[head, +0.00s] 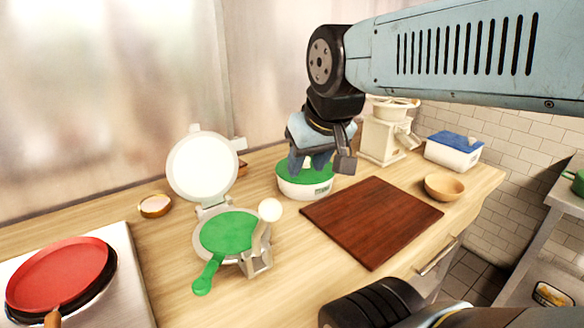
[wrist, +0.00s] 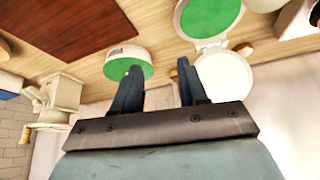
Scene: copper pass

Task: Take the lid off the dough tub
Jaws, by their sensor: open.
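A round white tub (head: 305,192) with a green lid (head: 286,178) stands on the wooden counter near the back wall. The lid sits on the tub, and its middle is hidden behind my gripper in the head view. My gripper (head: 309,166) is open and pointed down at the lid; I cannot tell from the head view whether it touches. In the wrist view, the green lid (wrist: 132,67) and the tub's white side (wrist: 122,50) lie beyond the left finger of my gripper (wrist: 158,66). Nothing is between the fingers.
An open press (head: 203,165) with a green plate stands left of the tub. A dark red board (head: 372,220) lies in front of it. A cream grinder (head: 383,140), a blue-lidded tub (head: 454,152) and a wooden bowl (head: 445,187) stand right. A red pan (head: 60,273) sits far left.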

